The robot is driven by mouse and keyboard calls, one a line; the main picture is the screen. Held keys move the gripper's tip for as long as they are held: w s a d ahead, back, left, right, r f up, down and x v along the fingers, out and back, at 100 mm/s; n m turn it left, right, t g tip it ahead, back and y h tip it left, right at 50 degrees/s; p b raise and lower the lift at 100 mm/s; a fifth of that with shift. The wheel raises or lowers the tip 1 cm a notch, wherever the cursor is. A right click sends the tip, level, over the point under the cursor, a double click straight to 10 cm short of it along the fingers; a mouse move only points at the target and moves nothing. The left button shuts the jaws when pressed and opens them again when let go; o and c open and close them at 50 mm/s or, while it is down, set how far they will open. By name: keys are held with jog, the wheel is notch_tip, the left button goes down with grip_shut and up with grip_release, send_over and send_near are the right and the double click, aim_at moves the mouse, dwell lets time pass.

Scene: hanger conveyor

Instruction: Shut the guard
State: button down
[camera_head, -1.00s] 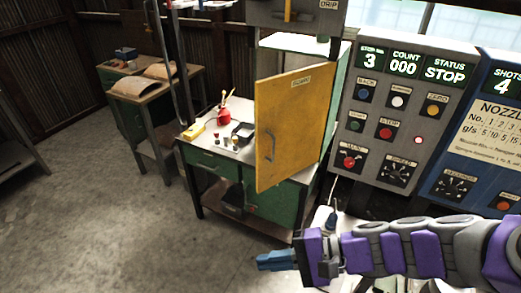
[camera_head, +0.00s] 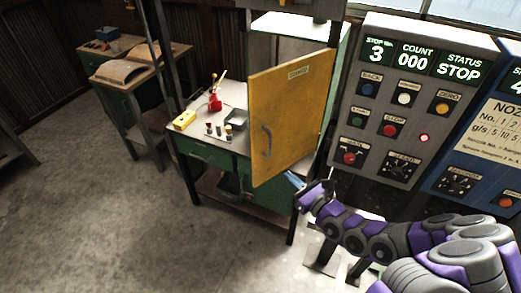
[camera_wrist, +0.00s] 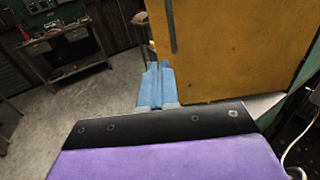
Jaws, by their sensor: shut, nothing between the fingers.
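The guard (camera_head: 292,118) is a yellow hinged panel with a label at its top and a dark vertical handle (camera_head: 267,141) near its left edge. It stands swung open, in front of the green workbench. My gripper (camera_head: 292,180) has blue fingers, is shut and empty, and is just below the guard's lower edge in the head view. In the wrist view the guard (camera_wrist: 235,45) fills the upper right, with its handle (camera_wrist: 171,27) above the fingertips. The blue fingers (camera_wrist: 155,85) are at the guard's lower left corner; I cannot tell whether they touch it.
A grey control panel (camera_head: 413,100) reading STOP and a blue panel (camera_head: 487,140) stand to the right.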

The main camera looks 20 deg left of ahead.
aim_at(257, 148)
jog(key=b+x, duration=0.3)
jog(key=x, duration=1.1)
jog(key=shift+s+a+f, duration=0.1)
jog(key=shift+s+a, duration=0.05)
jog(key=shift+a, duration=0.15)
